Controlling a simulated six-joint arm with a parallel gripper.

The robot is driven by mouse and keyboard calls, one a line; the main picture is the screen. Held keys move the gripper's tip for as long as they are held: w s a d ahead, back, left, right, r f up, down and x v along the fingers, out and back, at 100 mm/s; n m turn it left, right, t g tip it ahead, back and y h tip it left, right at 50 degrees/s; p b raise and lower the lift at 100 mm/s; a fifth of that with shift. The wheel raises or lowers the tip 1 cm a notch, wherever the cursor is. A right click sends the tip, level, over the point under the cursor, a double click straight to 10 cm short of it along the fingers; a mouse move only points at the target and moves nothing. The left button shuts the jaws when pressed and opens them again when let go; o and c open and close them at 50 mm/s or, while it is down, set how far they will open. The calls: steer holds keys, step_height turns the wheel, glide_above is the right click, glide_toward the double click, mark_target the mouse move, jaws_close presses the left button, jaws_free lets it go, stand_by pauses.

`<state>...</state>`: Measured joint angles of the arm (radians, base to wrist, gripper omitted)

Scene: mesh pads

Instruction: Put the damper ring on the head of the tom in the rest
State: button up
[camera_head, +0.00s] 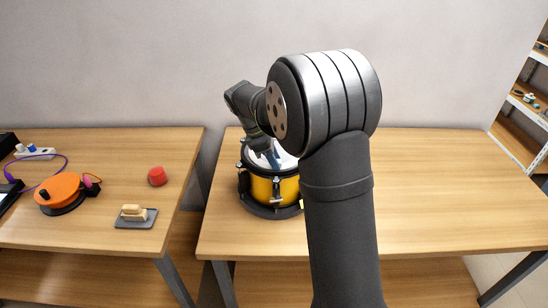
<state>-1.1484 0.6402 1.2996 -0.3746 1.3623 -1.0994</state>
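A yellow tom (268,190) with black hoops and lugs stands on the right table, in a dark round rest (270,212). Its white head (288,161) faces up and is partly covered by my arm. My gripper (268,157) points down over the left part of the head, close to it. A small blue patch shows at its tip, but I cannot tell what it is. The fingers are too small and dark to show whether they are open or shut. I cannot make out the damper ring. My arm also hides the tom's right side.
The right table (440,190) is clear right of my arm. Shelves (522,105) stand far right.

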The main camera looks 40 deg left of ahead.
steer(key=v, duration=1.2)
steer(key=shift+r, duration=0.15)
steer(key=x, duration=1.2)
steer(key=shift+f, duration=0.25)
step_height(320, 180, up, 3)
steer(key=shift+r, duration=0.7)
